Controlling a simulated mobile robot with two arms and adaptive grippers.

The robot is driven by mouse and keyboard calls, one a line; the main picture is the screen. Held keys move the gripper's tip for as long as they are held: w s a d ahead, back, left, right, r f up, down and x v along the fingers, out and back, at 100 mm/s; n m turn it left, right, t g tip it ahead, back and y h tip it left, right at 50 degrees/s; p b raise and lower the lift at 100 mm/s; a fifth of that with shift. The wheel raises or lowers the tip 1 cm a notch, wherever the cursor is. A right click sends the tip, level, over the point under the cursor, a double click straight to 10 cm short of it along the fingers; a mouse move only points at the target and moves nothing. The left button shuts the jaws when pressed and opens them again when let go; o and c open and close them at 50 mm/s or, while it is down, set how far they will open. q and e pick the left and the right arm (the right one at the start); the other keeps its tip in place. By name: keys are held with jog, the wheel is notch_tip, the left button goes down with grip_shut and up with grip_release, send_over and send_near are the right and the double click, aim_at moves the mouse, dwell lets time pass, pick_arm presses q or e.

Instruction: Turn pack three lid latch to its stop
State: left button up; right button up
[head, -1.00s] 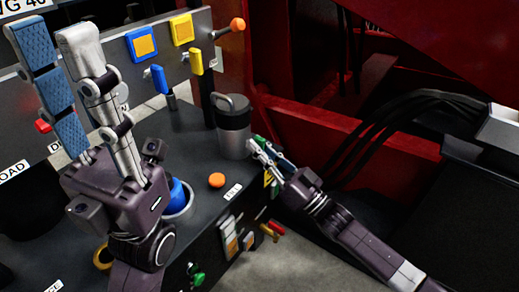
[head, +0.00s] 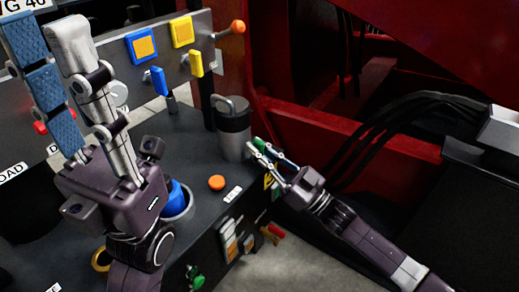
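I cannot tell which part is the pack three lid latch; no label for it is readable. A small green part (head: 260,144) shows at the right edge of the dark console, beside the grey canister. My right gripper (head: 257,150) is at this green part, with its fingers apart on either side of it; contact cannot be told. My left gripper (head: 43,28) is large in the left foreground, raised above the console with its fingers apart and nothing between them. It hides part of the left panel.
The console (head: 190,130) carries the grey handled canister (head: 233,128), an orange button (head: 217,183) and a blue knob (head: 177,197) in a ring. Blue and yellow levers (head: 196,64) stand on the back panel. Red structure (head: 330,140) and black cables (head: 385,125) lie right.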

jog(key=o, duration=0.4)
jog(key=shift+c, duration=0.2)
jog(key=v, duration=1.2)
